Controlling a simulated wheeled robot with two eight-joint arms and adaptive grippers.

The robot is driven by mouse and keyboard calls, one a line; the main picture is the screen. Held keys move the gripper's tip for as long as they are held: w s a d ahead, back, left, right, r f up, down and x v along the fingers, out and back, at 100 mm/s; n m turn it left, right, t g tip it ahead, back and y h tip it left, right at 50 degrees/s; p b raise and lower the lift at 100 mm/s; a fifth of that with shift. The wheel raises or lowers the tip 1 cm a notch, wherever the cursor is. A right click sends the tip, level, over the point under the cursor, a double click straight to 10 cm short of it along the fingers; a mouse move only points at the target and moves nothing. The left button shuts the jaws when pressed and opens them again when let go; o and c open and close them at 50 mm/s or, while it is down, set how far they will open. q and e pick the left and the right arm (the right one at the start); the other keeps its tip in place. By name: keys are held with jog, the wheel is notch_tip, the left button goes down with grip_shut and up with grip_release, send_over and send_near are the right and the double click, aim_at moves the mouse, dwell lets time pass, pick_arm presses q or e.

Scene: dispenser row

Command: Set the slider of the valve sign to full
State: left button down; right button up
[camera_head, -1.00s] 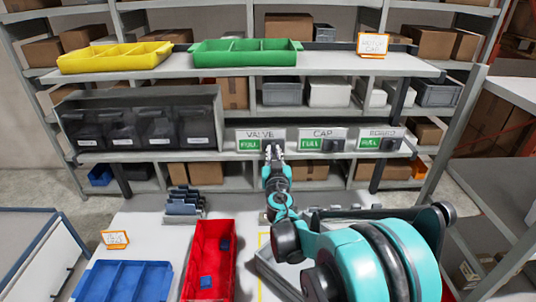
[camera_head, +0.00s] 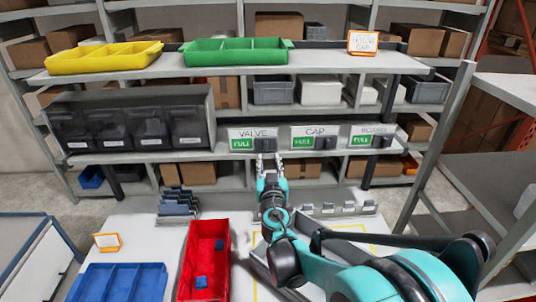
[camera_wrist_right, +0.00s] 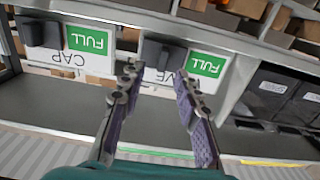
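The valve sign (camera_head: 253,133) is a white plate on the front of the middle shelf, the leftmost of three signs. Its green FULL field (camera_head: 241,144) shows at the left, and its dark slider (camera_head: 268,143) stands at the right end. My right gripper (camera_head: 268,157) is just below and in front of the slider. In the right wrist view, the picture is upside down: the slider (camera_wrist_right: 165,54) and the green FULL field (camera_wrist_right: 205,65) lie beyond the tips of my gripper (camera_wrist_right: 157,77). The fingers are spread apart and empty. My left gripper is not in view.
The cap sign (camera_head: 316,131) and the board sign (camera_head: 373,130) stand to the right, each with FULL showing. Dark bins (camera_head: 130,125) stand to the left. A red bin (camera_head: 190,262) and a blue tray (camera_head: 118,282) are on the table below.

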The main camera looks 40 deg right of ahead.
jog(key=v, duration=0.6)
jog(key=shift+s, duration=0.1)
dwell(0.4)
